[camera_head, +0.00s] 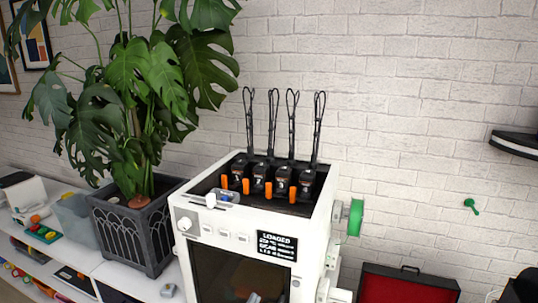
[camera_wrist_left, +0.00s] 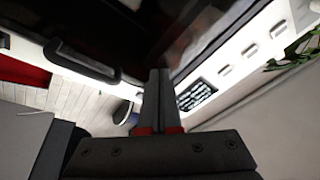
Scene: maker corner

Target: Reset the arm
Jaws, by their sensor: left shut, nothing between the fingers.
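My left gripper (camera_wrist_left: 160,72) shows in the left wrist view, its two dark fingers together with red marks near their base. Nothing is between the fingers. Its tips are in front of the white machine's dark door, beside the label panel (camera_wrist_left: 196,95); I cannot tell the exact gap. In the head view a small grey part at the bottom edge, before the door, may be the tip of this gripper. The white machine (camera_head: 312,232) has a "LOADED" label and several black units with orange tabs on top. My right gripper is in neither view.
A potted monstera (camera_head: 127,229) stands left of the machine on a white shelf (camera_head: 88,258). A green spool (camera_head: 355,217) sticks out at its right side. An open red case (camera_head: 408,288) lies at the lower right. A black door handle (camera_wrist_left: 82,62) shows in the wrist view.

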